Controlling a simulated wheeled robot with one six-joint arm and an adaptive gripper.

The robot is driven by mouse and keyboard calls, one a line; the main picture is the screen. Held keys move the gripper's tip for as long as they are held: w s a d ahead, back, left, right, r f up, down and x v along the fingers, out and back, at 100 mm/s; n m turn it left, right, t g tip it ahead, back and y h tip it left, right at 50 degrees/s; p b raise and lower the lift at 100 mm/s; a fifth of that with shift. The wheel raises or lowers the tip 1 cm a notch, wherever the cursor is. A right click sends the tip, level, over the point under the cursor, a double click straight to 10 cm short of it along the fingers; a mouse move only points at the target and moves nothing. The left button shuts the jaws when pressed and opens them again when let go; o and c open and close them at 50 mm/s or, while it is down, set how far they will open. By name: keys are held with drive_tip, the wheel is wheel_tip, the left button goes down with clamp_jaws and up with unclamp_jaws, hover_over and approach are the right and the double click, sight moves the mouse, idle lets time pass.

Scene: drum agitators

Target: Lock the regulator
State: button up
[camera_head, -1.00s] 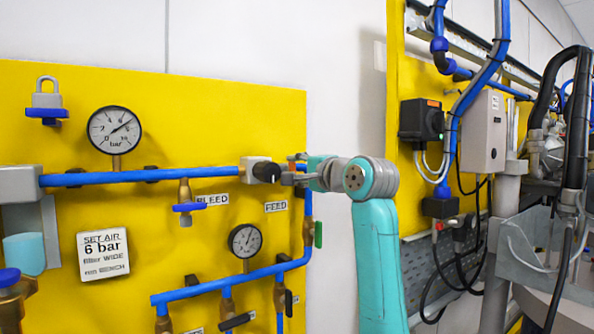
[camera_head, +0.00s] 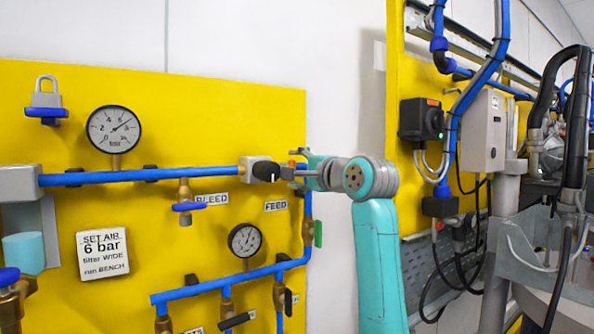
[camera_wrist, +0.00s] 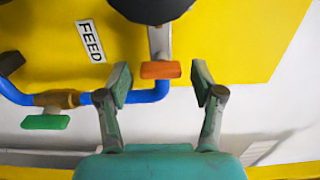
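The likely regulator is a pale grey block with a black knob (camera_head: 266,171) at the right end of the upper blue pipe, in the head view. In the wrist view the black knob (camera_wrist: 152,6) is cut off at the top edge, with a grey stem and a small orange tab (camera_wrist: 160,70) below it. My gripper (camera_wrist: 160,82) is open, its two pads apart on either side of the tab, which lies between or just beyond them. No contact is visible. In the head view my gripper (camera_head: 294,172) is just right of the knob.
A round gauge (camera_head: 114,130) and a grey padlock (camera_head: 46,93) on a blue holder are to the left. A FEED label (camera_wrist: 91,41) and a green handle (camera_wrist: 45,122) lie left of my fingers. A lower gauge (camera_head: 245,240) sits below. White wall is at the right.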

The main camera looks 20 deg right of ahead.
drive_tip(key=v, duration=1.2)
idle(0.3)
